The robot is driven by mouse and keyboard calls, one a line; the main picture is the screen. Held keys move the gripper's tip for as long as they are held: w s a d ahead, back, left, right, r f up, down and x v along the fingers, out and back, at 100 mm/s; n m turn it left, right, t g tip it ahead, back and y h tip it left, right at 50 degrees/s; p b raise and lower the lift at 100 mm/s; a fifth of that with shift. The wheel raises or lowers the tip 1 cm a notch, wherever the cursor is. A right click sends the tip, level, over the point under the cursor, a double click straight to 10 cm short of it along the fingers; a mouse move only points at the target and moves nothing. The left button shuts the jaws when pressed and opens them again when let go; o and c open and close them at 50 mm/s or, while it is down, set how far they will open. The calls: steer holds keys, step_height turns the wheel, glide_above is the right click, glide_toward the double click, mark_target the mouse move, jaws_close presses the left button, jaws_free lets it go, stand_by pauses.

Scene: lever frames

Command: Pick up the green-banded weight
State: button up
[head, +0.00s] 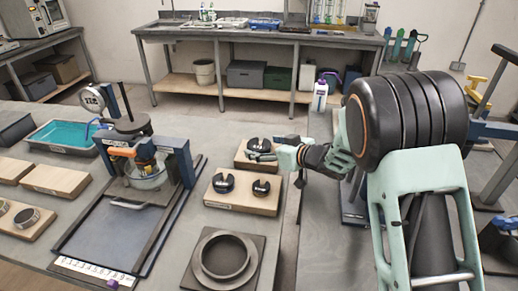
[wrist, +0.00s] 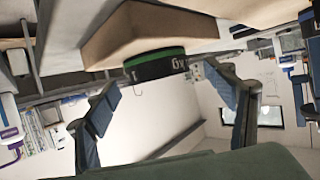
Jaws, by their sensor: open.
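The green-banded weight (wrist: 155,66) is a dark disc with a green band and pale lettering, seen upside down in the wrist view. It sits on a wooden block (wrist: 150,30). In the head view a black slotted weight (head: 259,145) on the rear wooden block (head: 242,163) is by my gripper (head: 262,157); its band is not clear there. My gripper, also in the wrist view (wrist: 163,85), is open. Its fingers are on either side of the weight's position in the picture, with nothing held; contact cannot be told.
Another wooden block (head: 240,203) with two dark weights stands just in front. A square plate with a ring (head: 222,256) lies nearer. A press-like device (head: 145,160) and a teal tray (head: 62,135) stand to the left.

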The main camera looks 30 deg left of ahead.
mark_target(257, 143)
steer(key=shift+x, duration=1.6)
steer(key=shift+w+d, duration=0.1)
steer(key=shift+d, duration=0.05)
steer(key=c, duration=1.8)
steer(key=shift+r, duration=0.2)
steer(key=shift+c, duration=0.6)
